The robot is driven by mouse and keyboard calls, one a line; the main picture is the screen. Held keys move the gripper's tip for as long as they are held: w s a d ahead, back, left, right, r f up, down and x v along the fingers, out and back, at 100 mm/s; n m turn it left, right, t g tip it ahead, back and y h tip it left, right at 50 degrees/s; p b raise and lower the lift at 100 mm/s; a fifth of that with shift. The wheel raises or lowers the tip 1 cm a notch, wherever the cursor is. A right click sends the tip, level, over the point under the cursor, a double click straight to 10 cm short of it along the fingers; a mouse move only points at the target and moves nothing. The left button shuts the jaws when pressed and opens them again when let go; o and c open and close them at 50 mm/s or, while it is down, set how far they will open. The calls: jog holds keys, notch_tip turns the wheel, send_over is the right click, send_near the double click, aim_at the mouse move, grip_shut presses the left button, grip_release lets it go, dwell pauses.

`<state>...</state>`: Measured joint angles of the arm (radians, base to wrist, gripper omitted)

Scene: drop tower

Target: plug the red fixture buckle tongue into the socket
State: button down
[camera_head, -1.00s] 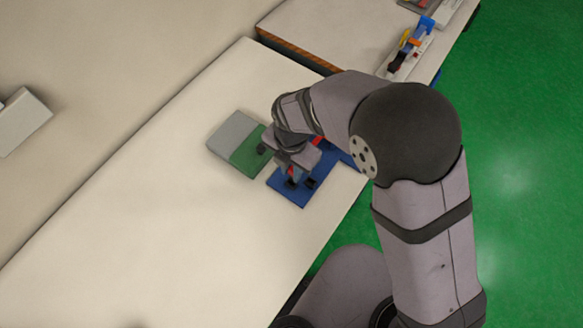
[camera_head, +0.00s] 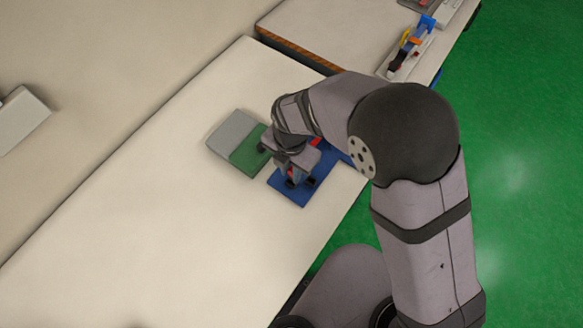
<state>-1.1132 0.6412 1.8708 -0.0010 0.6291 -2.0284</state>
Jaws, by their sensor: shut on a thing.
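My gripper (camera_head: 299,182) points down over the blue board (camera_head: 291,197) near the front edge of the white table. It is shut on the red buckle tongue (camera_head: 290,175), of which only a small red bit shows between the fingers. Another red part (camera_head: 316,142) shows behind my wrist, partly hidden by my arm. I cannot make out the socket; my gripper and arm cover much of the blue board. I cannot tell whether the tongue touches anything below it.
A grey and green plate (camera_head: 247,158) lies just left of the blue board. A second table at the back holds a fixture (camera_head: 410,52) with blue, orange and yellow parts. The white table (camera_head: 150,215) is clear toward the front left.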

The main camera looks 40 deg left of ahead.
aim_at(290, 184)
jog(key=shift+s+f, duration=0.1)
jog(key=shift+f, duration=0.25)
jog(key=shift+s+f+t+b, duration=0.15)
jog(key=shift+f+t+b, duration=0.25)
jog(key=shift+f+b, duration=0.6)
jog(key=shift+f, duration=0.35)
dwell(0.6)
jog(key=c, duration=1.5)
grip_release()
jog(key=shift+o, duration=0.2)
jog(key=shift+r, duration=0.1)
notch_tip(290, 184, up, 7)
jog(key=b, duration=0.2)
jog(key=shift+s, duration=0.4)
